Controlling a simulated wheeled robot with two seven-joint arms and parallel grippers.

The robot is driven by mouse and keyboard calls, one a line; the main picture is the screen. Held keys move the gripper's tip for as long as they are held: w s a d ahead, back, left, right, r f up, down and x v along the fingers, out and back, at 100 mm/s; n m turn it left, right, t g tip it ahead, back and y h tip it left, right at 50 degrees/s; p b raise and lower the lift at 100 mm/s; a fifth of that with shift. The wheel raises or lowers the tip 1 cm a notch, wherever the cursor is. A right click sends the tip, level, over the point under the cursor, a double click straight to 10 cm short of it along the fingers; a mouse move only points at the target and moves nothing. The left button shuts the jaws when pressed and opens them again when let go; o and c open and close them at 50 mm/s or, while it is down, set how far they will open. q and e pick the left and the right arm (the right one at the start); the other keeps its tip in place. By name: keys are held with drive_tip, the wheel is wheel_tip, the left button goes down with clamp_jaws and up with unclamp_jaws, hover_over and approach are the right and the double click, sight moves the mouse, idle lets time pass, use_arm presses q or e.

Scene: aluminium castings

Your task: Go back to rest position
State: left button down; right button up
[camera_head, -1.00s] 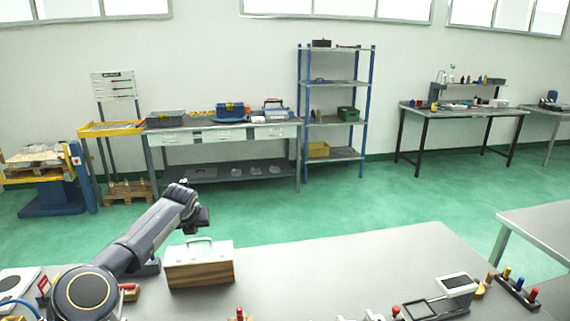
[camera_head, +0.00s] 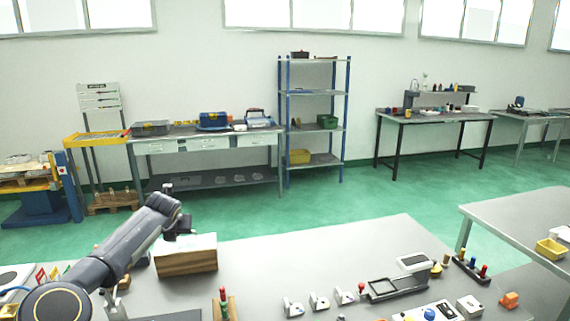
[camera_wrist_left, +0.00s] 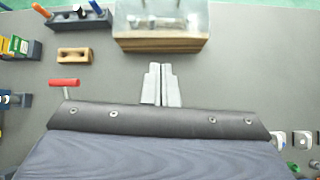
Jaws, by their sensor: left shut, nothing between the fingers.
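My left arm comes in from the left in the head view, raised over the grey table (camera_head: 330,245). My left gripper (camera_head: 180,232) is at its end, just behind and above the wooden block or box with a pale top (camera_head: 187,262); the arm partly hides this area. In the left wrist view, the left gripper's fingers (camera_wrist_left: 161,84) are together and empty, over bare table. The same box shows beyond the fingertips, with a clear upper part and a wooden base (camera_wrist_left: 160,44). My right gripper is in neither current view.
A red-handled tool (camera_wrist_left: 64,83) and a small wooden block (camera_wrist_left: 74,55) lie left of the fingers. Metal brackets (camera_head: 318,301), a dark tray (camera_head: 385,288) and a peg rack (camera_head: 470,270) stand at the table's right. The table's middle is clear.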

use_arm(q)
drive_tip(key=s+d+r+m+t, duration=0.2)
drive_tip(key=r+m+t, duration=0.2)
drive_tip(key=r, duration=0.6)
drive_tip(key=s+d+r+m+t, duration=0.1)
drive_tip(key=s+r+m+t, duration=0.15)
drive_tip(key=r+m, duration=0.45)
drive_tip(key=s+d+r+m+t+h, duration=0.3)
drive_tip(key=s+d+r+m, duration=0.3)
drive_tip(key=s+r+m, duration=0.15)
drive_tip(key=s+d+f+m+g+h, duration=0.2)
drive_tip(key=s+d+m+h, duration=0.2)
drive_tip(key=s+m, duration=0.5)
drive_tip(key=s+f+m+g, duration=0.4)
drive_tip(key=s+f, duration=0.8)
drive_tip(key=s, duration=0.4)
drive_tip(key=s+f+m+g+b, duration=0.1)
drive_tip(key=s+f+m+g, duration=0.4)
drive_tip(key=s+f, duration=0.8)
drive_tip(key=s+g, duration=0.1)
drive_tip(key=s, duration=0.2)
drive_tip(key=shift+a+y, duration=0.3)
drive_tip(key=shift+y, duration=0.1)
